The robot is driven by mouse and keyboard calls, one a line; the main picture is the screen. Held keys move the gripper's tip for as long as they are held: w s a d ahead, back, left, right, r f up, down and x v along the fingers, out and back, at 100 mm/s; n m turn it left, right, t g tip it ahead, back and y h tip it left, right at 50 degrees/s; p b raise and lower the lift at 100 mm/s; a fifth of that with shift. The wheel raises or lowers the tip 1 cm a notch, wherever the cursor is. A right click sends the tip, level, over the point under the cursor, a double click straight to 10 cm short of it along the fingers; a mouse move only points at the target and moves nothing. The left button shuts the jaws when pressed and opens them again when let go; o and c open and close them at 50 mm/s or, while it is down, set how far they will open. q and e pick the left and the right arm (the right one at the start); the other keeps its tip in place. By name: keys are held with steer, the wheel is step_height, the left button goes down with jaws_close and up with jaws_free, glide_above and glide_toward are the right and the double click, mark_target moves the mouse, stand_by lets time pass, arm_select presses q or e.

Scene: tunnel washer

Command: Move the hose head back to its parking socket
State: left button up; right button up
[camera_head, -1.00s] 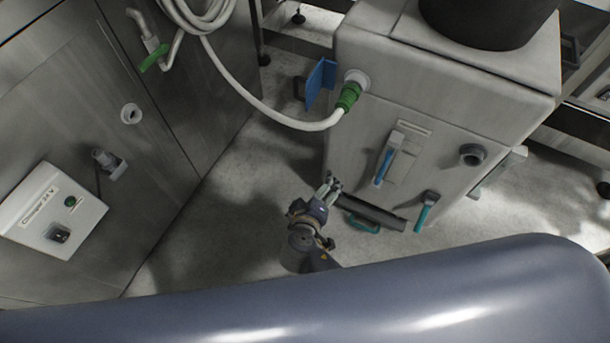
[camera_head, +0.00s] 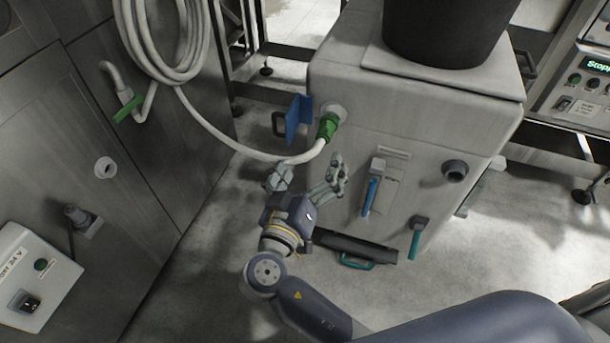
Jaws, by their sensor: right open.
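The green hose head (camera_head: 328,126) is on a white port on the front of the grey cabinet (camera_head: 400,120), with the white hose (camera_head: 228,143) running from it to the left. My right gripper (camera_head: 308,178) is open and empty, fingers pointing up, just below the hose head and hose; the left finger overlaps the hose in the picture, and I cannot tell whether they touch. A round white socket (camera_head: 105,168) is on the left metal wall, and a dark round port (camera_head: 455,170) is on the cabinet; which is the parking socket is not marked. My left gripper is out of view.
A blue plate (camera_head: 298,121) stands beside the hose head. Blue (camera_head: 371,190) and teal (camera_head: 416,240) handles stick out of the cabinet.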

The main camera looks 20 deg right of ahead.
mark_target(321, 142)
steer(key=x, duration=0.3)
steer(key=shift+w+d, duration=0.1)
steer(key=shift+w, duration=0.05)
steer(key=x, duration=0.3)
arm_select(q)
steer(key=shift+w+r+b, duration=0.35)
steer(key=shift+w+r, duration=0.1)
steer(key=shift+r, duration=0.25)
arm_select(e)
steer(key=shift+x, duration=0.95)
steer(key=shift+c, duration=0.6)
jaws_close()
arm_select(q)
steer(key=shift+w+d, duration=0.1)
arm_select(e)
steer(key=shift+f, duration=0.15)
